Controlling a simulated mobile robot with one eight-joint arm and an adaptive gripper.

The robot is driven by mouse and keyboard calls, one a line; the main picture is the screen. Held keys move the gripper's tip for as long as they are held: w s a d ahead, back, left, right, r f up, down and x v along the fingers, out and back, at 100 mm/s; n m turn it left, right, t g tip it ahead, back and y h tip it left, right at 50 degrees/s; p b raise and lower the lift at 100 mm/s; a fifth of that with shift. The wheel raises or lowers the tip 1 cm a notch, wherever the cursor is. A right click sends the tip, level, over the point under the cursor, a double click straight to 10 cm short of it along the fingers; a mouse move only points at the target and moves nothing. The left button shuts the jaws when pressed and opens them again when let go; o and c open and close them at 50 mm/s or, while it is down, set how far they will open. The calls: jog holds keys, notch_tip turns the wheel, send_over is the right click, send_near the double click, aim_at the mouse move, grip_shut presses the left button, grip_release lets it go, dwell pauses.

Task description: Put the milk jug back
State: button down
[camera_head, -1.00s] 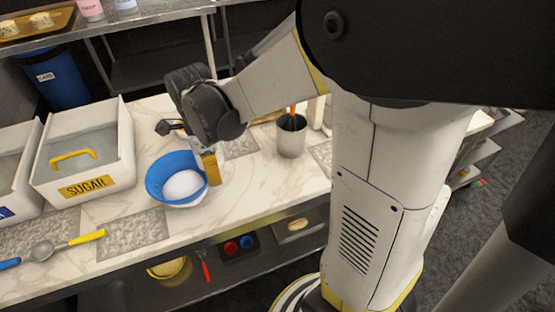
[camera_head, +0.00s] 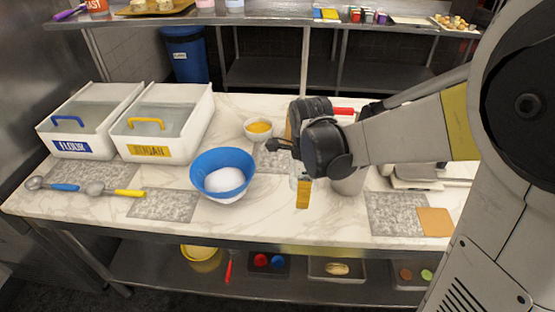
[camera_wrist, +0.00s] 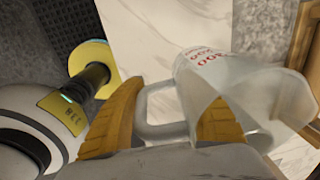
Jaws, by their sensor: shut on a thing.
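The milk jug is a clear measuring jug with red markings (camera_wrist: 225,72) in the wrist view. My gripper (camera_wrist: 165,125) has its yellow fingers on both sides of the jug's handle and is shut on it. The jug looks see-through; I cannot tell if anything is in it. In the head view my gripper (camera_head: 303,193) is over the marble counter (camera_head: 265,215), right of the blue bowl (camera_head: 222,160). Only a pale sliver of the jug (camera_head: 293,183) shows there, mostly hidden by my gripper.
The blue bowl holds something white. A small bowl with yellow content (camera_head: 258,129) stands behind it. FLOUR (camera_head: 85,148) and SUGAR (camera_head: 160,152) bins and scoops are at the left. A grey canister (camera_head: 348,183) stands close right of my gripper. An orange square (camera_head: 434,222) lies far right.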

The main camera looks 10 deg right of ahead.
aim_at(293, 205)
jog(key=w+f, duration=0.1)
jog(key=w+a+f+b, duration=0.1)
jog(key=w, duration=0.1)
jog(key=shift+w+f, duration=0.25)
jog(key=shift+w, duration=0.05)
jog(key=shift+f+b, duration=0.85)
jog(key=shift+f, duration=0.95)
jog(key=shift+f, duration=0.1)
jog(key=shift+f, duration=0.15)
jog(key=c, duration=0.9)
grip_release()
jog(key=shift+o, duration=0.4)
